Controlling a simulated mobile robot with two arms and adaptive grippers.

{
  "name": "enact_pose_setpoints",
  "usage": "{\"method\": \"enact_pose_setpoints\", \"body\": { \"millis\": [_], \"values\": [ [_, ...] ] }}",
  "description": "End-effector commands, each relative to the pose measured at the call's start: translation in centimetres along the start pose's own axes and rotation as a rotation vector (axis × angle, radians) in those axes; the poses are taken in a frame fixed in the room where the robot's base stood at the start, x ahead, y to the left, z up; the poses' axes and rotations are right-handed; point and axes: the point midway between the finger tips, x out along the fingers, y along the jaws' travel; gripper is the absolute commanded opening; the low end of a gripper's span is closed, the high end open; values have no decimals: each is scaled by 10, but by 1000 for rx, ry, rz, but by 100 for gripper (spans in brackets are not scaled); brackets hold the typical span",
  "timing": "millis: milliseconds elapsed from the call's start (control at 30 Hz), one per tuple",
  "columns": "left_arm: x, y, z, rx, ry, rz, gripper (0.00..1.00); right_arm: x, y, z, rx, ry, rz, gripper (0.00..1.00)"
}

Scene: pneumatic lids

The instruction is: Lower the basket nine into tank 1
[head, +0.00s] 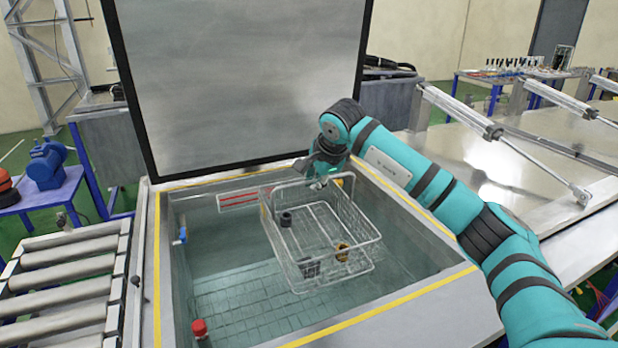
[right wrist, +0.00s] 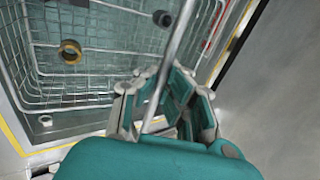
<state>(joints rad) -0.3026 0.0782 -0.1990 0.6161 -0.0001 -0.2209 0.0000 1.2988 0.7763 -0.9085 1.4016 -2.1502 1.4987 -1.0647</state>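The wire basket (head: 322,232) hangs inside the opening of the tank (head: 168,290), above its gridded floor. It holds a black ring (head: 286,218), a brass-coloured ring (head: 342,251) and a dark small part. My right gripper (head: 322,180) is at the top of the basket's handle. In the right wrist view, my right gripper's fingers (right wrist: 172,105) are around the handle rod (right wrist: 172,60), with the basket beyond. The fingertips' exact contact is partly hidden. The tank's lid (head: 240,85) stands open, upright behind the tank. My left gripper is not in view.
A roller conveyor (head: 65,285) stands to the left of the tank. A closed metal lid with pneumatic cylinders (head: 465,112) is on the right. A red knob (head: 199,328) and a blue valve (head: 180,236) are on the tank's inside left. Free room lies left of the basket.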

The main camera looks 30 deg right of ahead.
Motion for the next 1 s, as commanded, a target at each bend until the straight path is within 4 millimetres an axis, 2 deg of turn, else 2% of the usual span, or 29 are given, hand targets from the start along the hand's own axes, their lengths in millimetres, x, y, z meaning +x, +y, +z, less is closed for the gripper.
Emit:
{"method": "enact_pose_setpoints", "body": {
  "millis": [100, 200, 500, 1000],
  "values": [
    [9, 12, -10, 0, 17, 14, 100, 6, 3, 2, 0, -5, -10, 0],
    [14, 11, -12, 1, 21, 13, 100, 12, 6, 2, -1, -5, -10, 0],
    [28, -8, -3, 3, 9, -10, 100, 29, 17, 2, 0, -4, -9, 0],
    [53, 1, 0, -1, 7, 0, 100, 57, 35, 2, 0, -5, -9, 0]
  ]
}}
